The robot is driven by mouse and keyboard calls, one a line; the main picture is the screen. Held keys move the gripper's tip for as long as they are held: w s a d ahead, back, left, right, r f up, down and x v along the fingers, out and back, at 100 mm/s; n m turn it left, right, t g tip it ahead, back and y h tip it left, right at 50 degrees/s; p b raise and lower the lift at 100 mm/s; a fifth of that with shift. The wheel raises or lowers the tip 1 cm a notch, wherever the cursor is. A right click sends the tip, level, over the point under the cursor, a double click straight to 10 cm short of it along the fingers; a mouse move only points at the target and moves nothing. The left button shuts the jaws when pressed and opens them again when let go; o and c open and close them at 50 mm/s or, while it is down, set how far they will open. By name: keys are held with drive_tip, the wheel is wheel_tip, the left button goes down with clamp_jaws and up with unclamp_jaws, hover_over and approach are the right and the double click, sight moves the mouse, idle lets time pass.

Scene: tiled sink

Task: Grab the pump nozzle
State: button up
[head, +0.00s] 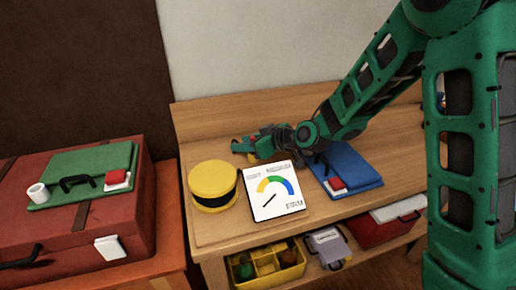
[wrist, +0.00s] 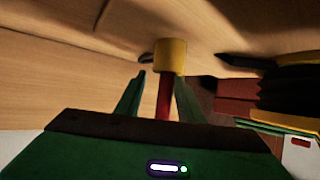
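The pump nozzle appears to be the red stem (wrist: 164,98) with a yellow cap (wrist: 171,57) in the wrist view. It stands between the two green fingers of my gripper (wrist: 160,74). The fingers are apart, with a visible gap on the left of the stem; the right finger is close to it, and contact cannot be told. In the head view my gripper (head: 243,147) is low over the back of the bench, and the nozzle is mostly hidden by it.
A white gauge card (head: 273,206) lies beside the pump. A blue case (head: 345,180) lies to the right, under my arm. A red suitcase (head: 65,225) with a green case (head: 92,172) on it is at the left. A yellow bin (head: 270,268) sits on the lower shelf.

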drive_tip(key=shift+c, duration=0.4)
clamp_jaws()
drive_tip(key=shift+r, duration=0.1)
